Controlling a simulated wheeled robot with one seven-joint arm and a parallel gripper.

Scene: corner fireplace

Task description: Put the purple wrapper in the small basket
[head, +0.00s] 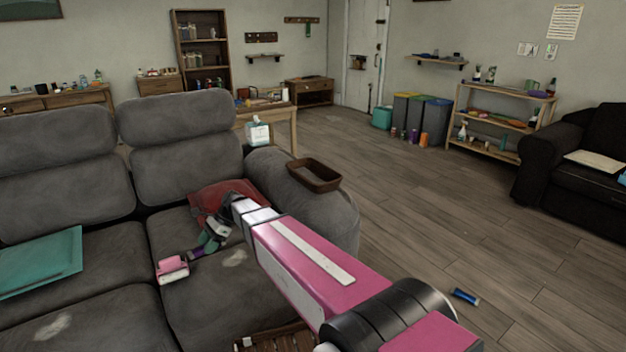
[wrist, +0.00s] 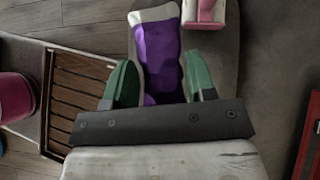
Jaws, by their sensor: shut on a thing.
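The purple wrapper (wrist: 158,50), with a pale end, is between the two green fingers of my gripper (wrist: 161,82) in the wrist view. My gripper is shut on it. In the head view my gripper (head: 210,238) is low over the grey sofa's right seat, and a little of the wrapper (head: 196,252) shows at its tip. I cannot tell whether the wrapper still touches the cushion. A small brown basket (head: 316,186) sits on the sofa's right armrest, right of and beyond my gripper. It looks empty.
A pink-and-white object (head: 172,268) lies on the seat left of my gripper; it also shows in the wrist view (wrist: 206,12). A teal item (head: 42,262) lies on the left seat. A slatted wooden surface (wrist: 88,88) is near the sofa.

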